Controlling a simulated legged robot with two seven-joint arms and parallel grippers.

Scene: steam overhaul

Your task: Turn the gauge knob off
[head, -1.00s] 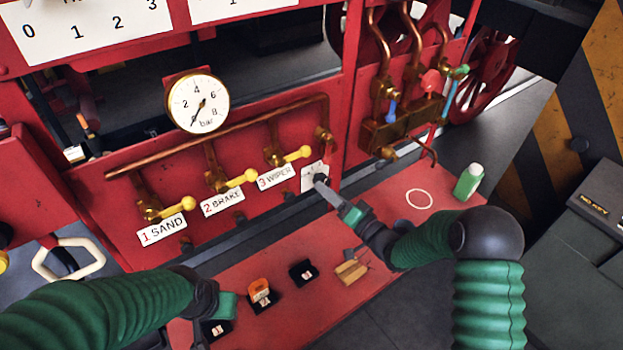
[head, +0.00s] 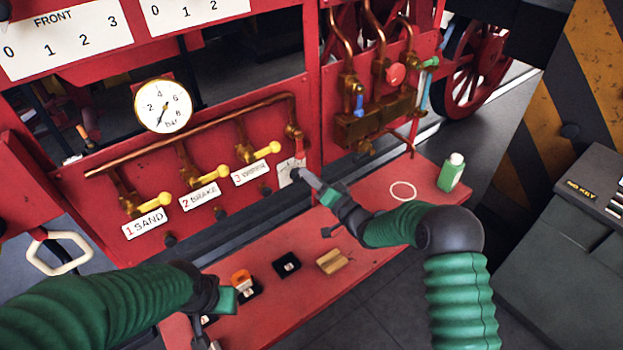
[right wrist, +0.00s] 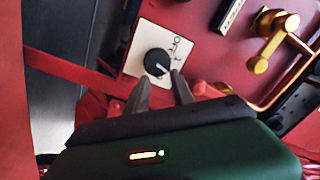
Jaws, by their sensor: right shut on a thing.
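The gauge knob (right wrist: 155,62) is a round black knob with a white mark, on a white plate (right wrist: 146,44) with lettering partly readable as OFF. In the head view the plate (head: 285,176) sits at the right end of the red panel, and my right gripper mostly hides the knob. My right gripper (right wrist: 161,78) is shut on the knob, one finger at either side. It also shows in the head view (head: 300,174). The round white gauge (head: 163,106) has its needle pointing to the lower left. My left gripper (head: 206,328) is low at the left; its jaws are unclear.
Three yellow-handled valves, SAND (head: 150,204), BRAKE (head: 205,176) and WIPER (head: 262,152), line the panel under a copper pipe. A red bench (head: 285,310) below carries small dark boxes, a brass block (head: 332,261), a white ring (head: 403,191) and a green bottle (head: 451,173).

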